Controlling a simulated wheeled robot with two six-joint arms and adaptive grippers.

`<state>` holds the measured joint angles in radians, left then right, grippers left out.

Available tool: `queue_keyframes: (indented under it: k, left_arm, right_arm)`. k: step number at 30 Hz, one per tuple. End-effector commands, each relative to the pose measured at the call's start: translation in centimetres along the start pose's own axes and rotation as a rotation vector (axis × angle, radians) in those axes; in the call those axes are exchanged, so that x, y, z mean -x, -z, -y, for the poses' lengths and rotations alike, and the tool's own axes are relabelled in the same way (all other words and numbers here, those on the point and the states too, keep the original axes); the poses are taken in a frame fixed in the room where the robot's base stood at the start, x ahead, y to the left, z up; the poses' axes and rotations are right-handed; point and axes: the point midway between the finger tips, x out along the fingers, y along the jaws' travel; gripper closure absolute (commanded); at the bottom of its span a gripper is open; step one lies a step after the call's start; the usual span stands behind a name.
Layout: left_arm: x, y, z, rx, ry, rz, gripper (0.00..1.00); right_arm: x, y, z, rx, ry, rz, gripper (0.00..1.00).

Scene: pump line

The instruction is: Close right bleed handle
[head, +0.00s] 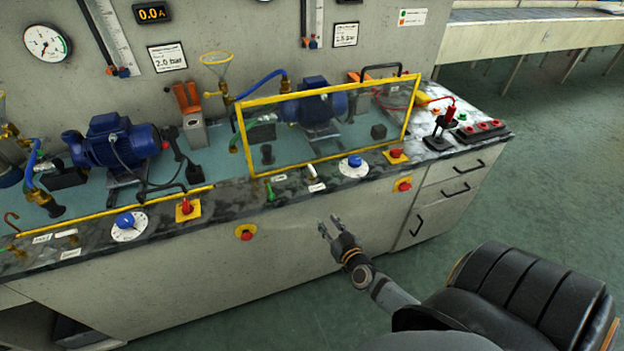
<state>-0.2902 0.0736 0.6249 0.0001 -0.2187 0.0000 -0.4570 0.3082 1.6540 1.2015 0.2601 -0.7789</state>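A small green handle (270,191) sits at the front edge of the right pump station, left of the blue dial; it looks like the right bleed handle. It stands roughly upright, and its exact turn is too small to tell. A white handle-like piece (316,187) is to its right. My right gripper (329,225) is in front of the cabinet face, below and right of the green handle and apart from it. Its two fingers are spread with nothing between them. My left gripper is not in view.
A yellow-framed clear guard (330,87) stands over the right pump (318,103). A blue dial (354,168) and red stop buttons (396,153) line the bench edge. Another red button (245,233) projects from the cabinet face.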

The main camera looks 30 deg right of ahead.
Motion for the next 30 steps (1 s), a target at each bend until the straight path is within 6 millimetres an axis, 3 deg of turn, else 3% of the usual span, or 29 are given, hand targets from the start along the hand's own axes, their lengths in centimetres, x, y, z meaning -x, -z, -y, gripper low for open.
queue_keyframes:
  k: [1, 3, 7, 14, 24, 30]
  left_arm:
    - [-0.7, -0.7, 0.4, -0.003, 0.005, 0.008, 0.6]
    - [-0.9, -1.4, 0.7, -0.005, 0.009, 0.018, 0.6]
    - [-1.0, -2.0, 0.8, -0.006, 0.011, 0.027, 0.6]
    - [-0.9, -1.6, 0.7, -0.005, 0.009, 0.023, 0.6]
    - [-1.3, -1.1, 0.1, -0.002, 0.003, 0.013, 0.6]
    - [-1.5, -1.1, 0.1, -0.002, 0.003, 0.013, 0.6]
  right_arm:
    - [-0.1, 3.4, 0.5, -0.033, -0.004, -0.075, 0.65]
    - [0.2, 7.4, 0.9, -0.078, -0.015, -0.148, 0.65]
    - [0.8, 11.3, 1.4, -0.127, -0.026, -0.209, 0.65]
    - [0.2, 12.1, 1.5, -0.137, -0.028, -0.218, 0.65]
    - [-6.5, 13.5, 1.2, -0.138, -0.028, -0.219, 0.65]
    - [-8.9, 13.9, 1.1, -0.137, -0.027, -0.216, 0.65]
